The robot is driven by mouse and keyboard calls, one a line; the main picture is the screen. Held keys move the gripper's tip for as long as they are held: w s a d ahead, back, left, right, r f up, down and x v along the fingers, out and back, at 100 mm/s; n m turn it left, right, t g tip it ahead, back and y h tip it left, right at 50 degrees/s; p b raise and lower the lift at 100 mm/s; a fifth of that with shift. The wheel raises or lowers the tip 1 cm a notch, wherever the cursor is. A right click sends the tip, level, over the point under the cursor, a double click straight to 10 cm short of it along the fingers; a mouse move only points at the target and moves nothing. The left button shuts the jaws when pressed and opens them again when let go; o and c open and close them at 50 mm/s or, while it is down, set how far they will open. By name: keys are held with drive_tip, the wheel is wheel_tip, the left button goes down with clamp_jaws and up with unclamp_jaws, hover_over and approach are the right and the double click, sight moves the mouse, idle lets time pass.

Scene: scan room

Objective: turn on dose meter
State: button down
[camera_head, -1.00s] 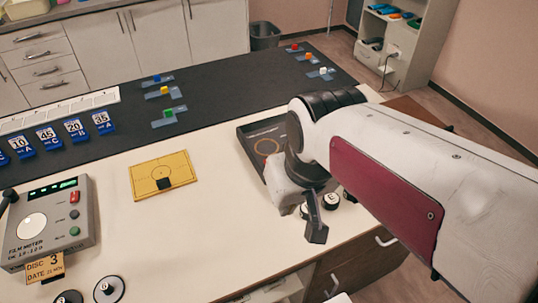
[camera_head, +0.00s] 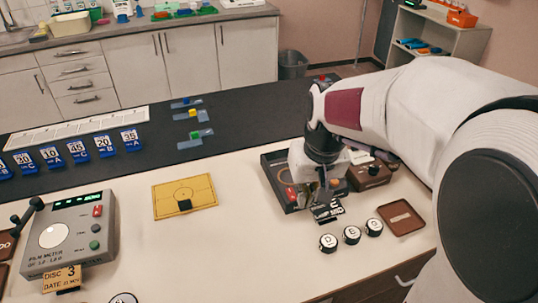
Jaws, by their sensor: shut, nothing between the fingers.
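A grey film meter (camera_head: 72,235) with a lit green display, a white dial and red, dark and green buttons stands at the left. No label reading "dose meter" is legible. A small brown box with a dark knob (camera_head: 370,175) sits just right of my gripper; I cannot tell whether it is the dose meter. My gripper (camera_head: 323,197) points down over the right part of a dark tray (camera_head: 272,162), beside the brown box. Its fingers are shut and empty. The gripper and arm hide part of the tray and box.
White lettered discs (camera_head: 351,235) and a small brown tray (camera_head: 401,218) lie at the front right. A small black sign (camera_head: 328,211) stands by my gripper. A yellow plate (camera_head: 185,196) lies mid-table. Blue number tags (camera_head: 78,151) line the dark mat. Bare table lies around the plate.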

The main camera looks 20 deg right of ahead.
sight(289, 189)
drive_tip(key=w+d+n, duration=0.1)
drive_tip(key=w+d, duration=0.1)
drive_tip(key=w, duration=0.4)
drive_tip(key=w+d+t, duration=0.1)
drive_tip(key=w+d, duration=0.1)
drive_tip(key=w, duration=0.4)
drive_tip(key=shift+w+d+f+n+t, duration=0.2)
drive_tip(key=shift+w+d+n+t, duration=0.1)
drive_tip(key=shift+n, duration=0.1)
drive_tip(key=shift+f, duration=0.1)
drive_tip(key=shift+s+x, duration=0.15)
drive_tip(key=shift+x, duration=2.15)
drive_tip(key=shift+s+x, duration=0.15)
drive_tip(key=shift+x, duration=2.1)
drive_tip(key=shift+s+x, duration=0.15)
drive_tip(key=shift+x, duration=2.15)
drive_tip(key=shift+w+a+f, duration=0.1)
drive_tip(key=shift+f, duration=0.1)
